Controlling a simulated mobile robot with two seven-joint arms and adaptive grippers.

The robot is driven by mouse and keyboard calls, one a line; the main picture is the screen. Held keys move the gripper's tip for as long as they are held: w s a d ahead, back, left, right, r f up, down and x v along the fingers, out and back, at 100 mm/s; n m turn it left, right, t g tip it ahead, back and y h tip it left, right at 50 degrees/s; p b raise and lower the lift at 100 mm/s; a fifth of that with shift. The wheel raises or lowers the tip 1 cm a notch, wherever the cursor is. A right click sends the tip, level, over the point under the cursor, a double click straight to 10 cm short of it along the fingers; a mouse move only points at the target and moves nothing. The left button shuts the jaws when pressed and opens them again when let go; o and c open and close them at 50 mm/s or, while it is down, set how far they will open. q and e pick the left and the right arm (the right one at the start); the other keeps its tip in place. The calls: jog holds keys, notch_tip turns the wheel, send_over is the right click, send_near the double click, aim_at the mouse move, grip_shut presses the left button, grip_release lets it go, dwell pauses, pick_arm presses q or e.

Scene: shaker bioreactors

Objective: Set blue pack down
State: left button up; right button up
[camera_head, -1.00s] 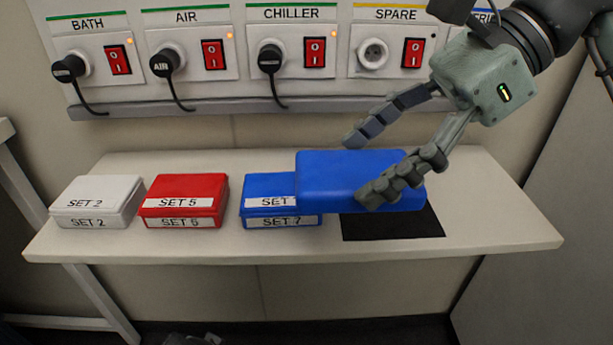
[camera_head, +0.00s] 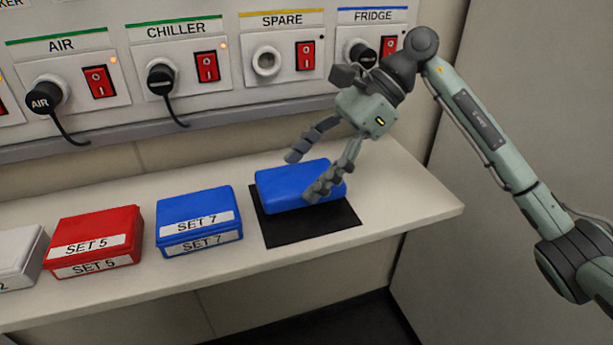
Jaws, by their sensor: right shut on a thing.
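The plain blue pack (camera_head: 273,190) is over the back part of the black mat (camera_head: 283,230) on the shelf. It looks roughly level and very low; I cannot tell whether it touches the mat. My right gripper (camera_head: 304,176) is shut on the blue pack from above, with one finger across its front right side and the other at its back. The fingers hide part of the pack's right half. My left gripper is not in view.
A blue SET 7 box (camera_head: 197,205) stands just left of the mat, then a red SET 5 box (camera_head: 95,225) and a white box (camera_head: 22,248). A socket panel (camera_head: 222,112) runs behind the shelf (camera_head: 395,196). The shelf is clear right of the mat.

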jog(key=shift+f, duration=1.2)
jog(key=o, duration=1.4)
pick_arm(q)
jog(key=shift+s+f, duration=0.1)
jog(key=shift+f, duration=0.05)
pick_arm(e)
jog(key=shift+v, duration=0.9)
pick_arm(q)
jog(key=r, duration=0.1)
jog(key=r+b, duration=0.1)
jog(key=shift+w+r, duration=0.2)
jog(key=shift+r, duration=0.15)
pick_arm(e)
jog(key=v, duration=1)
jog(key=shift+r, duration=0.25)
